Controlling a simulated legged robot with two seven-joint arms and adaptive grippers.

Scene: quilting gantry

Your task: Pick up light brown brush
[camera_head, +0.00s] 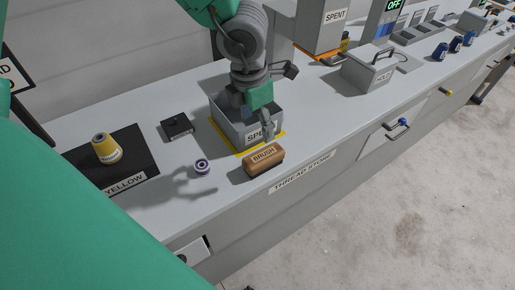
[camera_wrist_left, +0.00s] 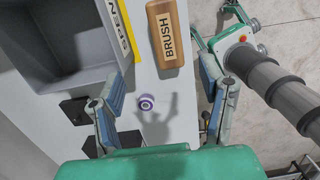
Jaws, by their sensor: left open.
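The light brown brush (camera_head: 263,158), labelled BRUSH, lies on the bench top in front of the SPENT bin, near the bench's front edge. It also shows at the top of the left wrist view (camera_wrist_left: 167,37). The gripper is apart from the brush. What seems to be my right gripper (camera_wrist_left: 230,30) shows at the right of the left wrist view; its jaw state is unclear.
The grey SPENT bin (camera_head: 225,118) stands behind the brush. A purple spool (camera_head: 202,166) is left of the brush, and a black block (camera_head: 177,126) lies further back. A yellow cone (camera_head: 106,148) stands on a black mat (camera_head: 72,160). The lidded grey box (camera_head: 368,72) is at the right.

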